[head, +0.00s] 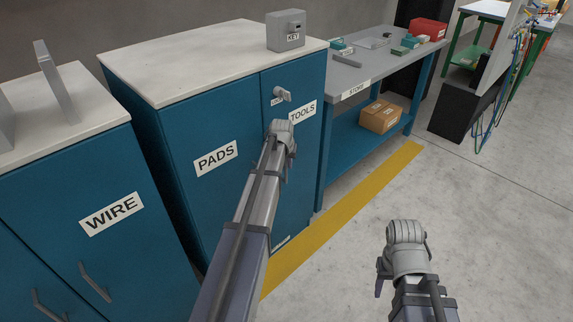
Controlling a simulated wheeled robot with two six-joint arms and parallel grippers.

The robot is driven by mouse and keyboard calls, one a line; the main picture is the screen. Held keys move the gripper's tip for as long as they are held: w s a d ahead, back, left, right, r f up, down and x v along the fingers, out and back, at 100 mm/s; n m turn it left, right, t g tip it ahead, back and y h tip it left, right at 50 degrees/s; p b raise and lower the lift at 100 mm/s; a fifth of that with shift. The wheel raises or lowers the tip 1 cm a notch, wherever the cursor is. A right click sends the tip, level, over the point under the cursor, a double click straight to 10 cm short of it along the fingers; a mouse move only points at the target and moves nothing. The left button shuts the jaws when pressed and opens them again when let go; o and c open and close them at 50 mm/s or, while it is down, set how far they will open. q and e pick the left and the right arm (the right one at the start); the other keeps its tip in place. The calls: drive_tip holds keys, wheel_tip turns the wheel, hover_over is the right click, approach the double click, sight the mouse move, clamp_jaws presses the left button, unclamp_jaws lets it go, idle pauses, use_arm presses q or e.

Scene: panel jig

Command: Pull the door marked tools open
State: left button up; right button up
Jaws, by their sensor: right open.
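The blue door marked TOOLS (303,140) is the right-hand door of the white-topped blue cabinet and looks flush with its front. Its TOOLS label (303,112) sits near the right edge. A small grey latch or knob (283,95) with a small tag sticks out near the top of this door. My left gripper (280,130) is in front of the door, just below that knob; its fingers are hidden, and I cannot tell whether it touches the door. My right gripper (405,235) is open, low over the floor at the right, away from the cabinet.
The PADS door (200,195) adjoins on the left, and a WIRE cabinet (110,240) stands nearer. A grey KEY box (286,31) is on the cabinet top. A blue bench (380,75) with a cardboard box (381,116) stands right. Floor past the yellow stripe (345,222) is clear.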

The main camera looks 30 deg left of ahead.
use_arm(q)
clamp_jaws()
idle(0.8)
